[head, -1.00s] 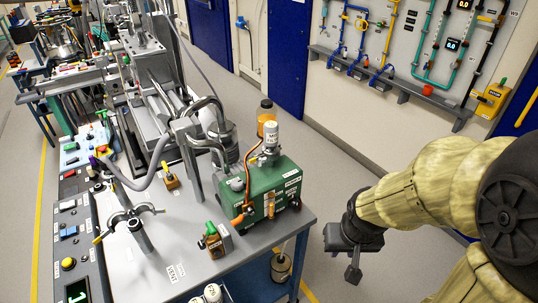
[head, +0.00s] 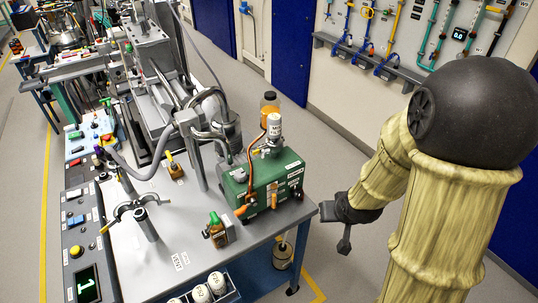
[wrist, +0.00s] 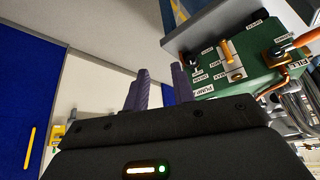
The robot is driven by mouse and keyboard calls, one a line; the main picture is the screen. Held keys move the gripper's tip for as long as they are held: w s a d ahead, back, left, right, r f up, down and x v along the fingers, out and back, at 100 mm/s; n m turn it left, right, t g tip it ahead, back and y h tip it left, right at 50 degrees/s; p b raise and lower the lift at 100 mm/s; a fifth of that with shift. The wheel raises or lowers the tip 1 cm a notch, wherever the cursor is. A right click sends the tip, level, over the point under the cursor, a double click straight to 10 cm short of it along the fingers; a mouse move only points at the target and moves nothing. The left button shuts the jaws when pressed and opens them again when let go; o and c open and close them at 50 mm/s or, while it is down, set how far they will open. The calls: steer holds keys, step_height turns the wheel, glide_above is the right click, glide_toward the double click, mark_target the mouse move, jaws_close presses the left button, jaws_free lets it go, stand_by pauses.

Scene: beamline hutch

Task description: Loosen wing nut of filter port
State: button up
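The green pump box (head: 262,187) stands at the right end of the grey bench in the head view. In the wrist view it shows at upper right (wrist: 250,82), tilted, with white labels. I cannot clearly make out the wing nut. My gripper (head: 345,243) hangs right of the bench edge, apart from the pump. In the wrist view its two fingers (wrist: 160,92) stand apart with nothing between them.
A glass vessel (head: 283,255) is below the bench edge. The floor right of the bench is clear.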

steer(key=w+a+r+m+t+y+p, duration=0.2)
steer(key=w+a+m+t+y+p, duration=0.1)
steer(key=a+t+y+p, duration=0.3)
steer(key=w+a+t+y, duration=0.1)
steer(key=a+t+y, duration=0.1)
steer(key=t+y, duration=0.1)
steer(key=shift+a+m+y, duration=0.3)
steer(key=shift+a+m, duration=0.05)
steer(key=shift+m, duration=0.05)
steer(key=shift+w, duration=0.15)
